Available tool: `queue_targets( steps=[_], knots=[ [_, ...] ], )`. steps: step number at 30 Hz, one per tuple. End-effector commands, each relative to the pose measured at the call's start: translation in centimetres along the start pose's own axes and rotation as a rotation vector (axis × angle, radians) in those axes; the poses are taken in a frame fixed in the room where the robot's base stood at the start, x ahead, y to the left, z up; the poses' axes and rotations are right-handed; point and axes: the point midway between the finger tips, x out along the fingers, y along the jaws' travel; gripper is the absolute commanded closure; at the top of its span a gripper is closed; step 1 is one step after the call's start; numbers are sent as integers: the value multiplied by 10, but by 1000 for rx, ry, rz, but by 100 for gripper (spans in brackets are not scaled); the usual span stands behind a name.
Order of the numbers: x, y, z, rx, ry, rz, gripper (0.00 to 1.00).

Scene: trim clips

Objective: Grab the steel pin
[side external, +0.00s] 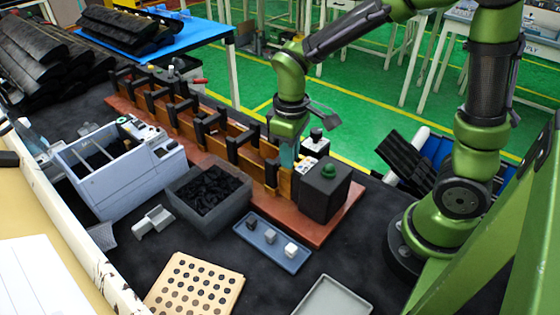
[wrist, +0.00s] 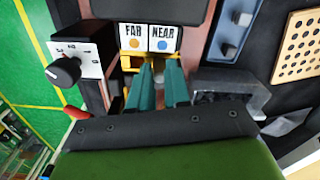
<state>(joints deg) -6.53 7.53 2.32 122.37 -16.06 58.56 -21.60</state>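My gripper (side external: 287,168) points down at the near end of the long wooden fixture (side external: 225,150), beside a black box with a green knob (side external: 325,188). In the wrist view its two teal fingers (wrist: 160,72) stand apart with a narrow gap. A small pale grey thing shows between the fingertips, by a yellow part; I cannot tell whether it is the steel pin or whether the fingers touch it. No other steel pin can be made out with certainty.
FAR and NEAR labels (wrist: 149,38) lie just beyond the fingertips. A blue tray (side external: 257,248) holds dark, grey and white small pieces. A grey bin of black parts (side external: 168,193), a perforated wooden board (side external: 172,285) and an empty grey tray (side external: 322,298) stand nearby.

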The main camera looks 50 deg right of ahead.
Motion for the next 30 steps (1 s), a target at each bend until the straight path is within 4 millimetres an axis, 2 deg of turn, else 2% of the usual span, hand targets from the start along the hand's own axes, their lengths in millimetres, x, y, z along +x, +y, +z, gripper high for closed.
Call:
queue_targets(
  steps=[1, 3, 14, 17, 27, 30],
  knots=[
    [0, 0, 0, 0, 0, 0, 91],
    [0, 0, 0, 0, 0, 0, 100],
    [-3, 0, -1, -1, 2, 1, 100],
    [-15, 0, -1, 0, 6, 1, 100],
    [-81, 0, -1, 0, 5, 1, 100],
    [-90, 6, -4, 25, 2, 0, 100]
  ],
)
